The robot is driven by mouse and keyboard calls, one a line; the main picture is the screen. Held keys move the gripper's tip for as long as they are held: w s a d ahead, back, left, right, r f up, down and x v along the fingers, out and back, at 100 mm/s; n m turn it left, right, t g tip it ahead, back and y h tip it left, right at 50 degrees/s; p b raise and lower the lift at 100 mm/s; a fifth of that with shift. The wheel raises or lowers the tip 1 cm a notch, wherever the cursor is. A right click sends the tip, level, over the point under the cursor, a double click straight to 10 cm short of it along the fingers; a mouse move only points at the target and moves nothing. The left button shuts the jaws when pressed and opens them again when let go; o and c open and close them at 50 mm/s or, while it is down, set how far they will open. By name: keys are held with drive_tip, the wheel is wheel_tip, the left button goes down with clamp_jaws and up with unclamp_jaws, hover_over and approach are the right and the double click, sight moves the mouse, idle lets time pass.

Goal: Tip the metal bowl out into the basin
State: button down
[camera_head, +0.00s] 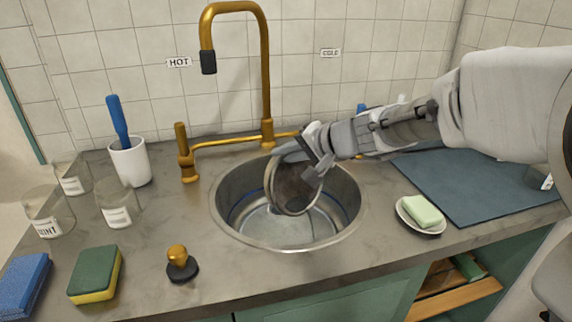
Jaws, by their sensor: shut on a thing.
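The metal bowl (294,191) is tilted steeply on its side over the round metal basin (230,225), with its open mouth facing the front of the counter. My gripper (308,160) reaches in from the right and is shut on the bowl near its upper right rim. The inside of the bowl looks brownish and dark; I cannot tell whether anything is left in it. The basin floor below shows a pale, shiny patch that may be water. The bowl and gripper hide the back part of the basin.
A brass tap (265,70) rises behind the basin. Glass jars (117,215), a white cup (129,162) with a blue-handled brush, sponges (95,272) and a plug (181,264) stand to the left. A soap dish (420,226) and dark mat (480,185) lie to the right.

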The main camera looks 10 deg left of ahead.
drive_tip(key=shift+s+d+f+b, duration=0.1)
drive_tip(key=shift+d+f+b, duration=0.15)
drive_tip(key=shift+b, duration=0.65)
drive_tip(key=s+d+t+y+b, duration=0.3)
drive_tip(key=s+d+t+y, duration=0.1)
drive_tip(key=d+y, duration=0.2)
drive_tip(key=shift+s+y+b, duration=0.15)
drive_tip(key=shift+y+b, duration=0.15)
drive_tip(key=shift+b, duration=0.05)
drive_tip(key=shift+d+f, duration=0.1)
idle(1.5)
wheel_tip(320, 180, up, 3)
drive_tip(key=g+h+p, duration=0.3)
drive_tip(key=h+p, duration=0.1)
drive_tip(key=p, duration=1)
drive_tip(key=g+h+p, duration=0.3)
drive_tip(key=h+p, duration=0.2)
drive_tip(key=p, duration=0.9)
drive_tip(key=shift+h+p, duration=0.3)
drive_tip(key=shift+p, duration=0.05)
